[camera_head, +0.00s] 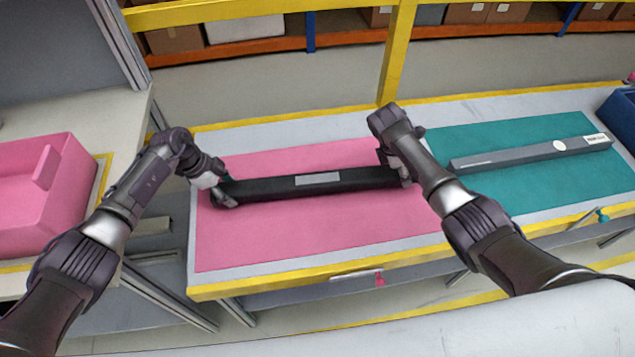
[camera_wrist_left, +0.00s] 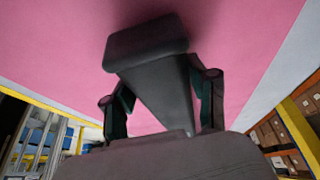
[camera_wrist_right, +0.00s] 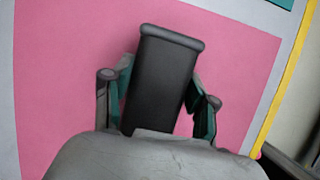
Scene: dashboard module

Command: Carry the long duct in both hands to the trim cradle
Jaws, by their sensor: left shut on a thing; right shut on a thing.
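The long duct (camera_head: 300,186) is a black bar with a grey label, over the pink mat (camera_head: 310,235) on the middle table in the head view. My left gripper (camera_head: 222,195) is shut on its left end, and my right gripper (camera_head: 397,170) is shut on its right end. In the left wrist view the duct (camera_wrist_left: 150,75) runs between the fingers; in the right wrist view the duct (camera_wrist_right: 160,80) does too. I cannot tell whether it touches the mat. I cannot tell for sure which thing is the trim cradle.
A pink open-topped bin (camera_head: 50,215) stands on the left table. A grey bar (camera_head: 530,153) lies on the teal mat (camera_head: 540,190) to the right. A blue bin (camera_head: 618,118) is at the right edge. A yellow post (camera_head: 397,55) rises behind the table.

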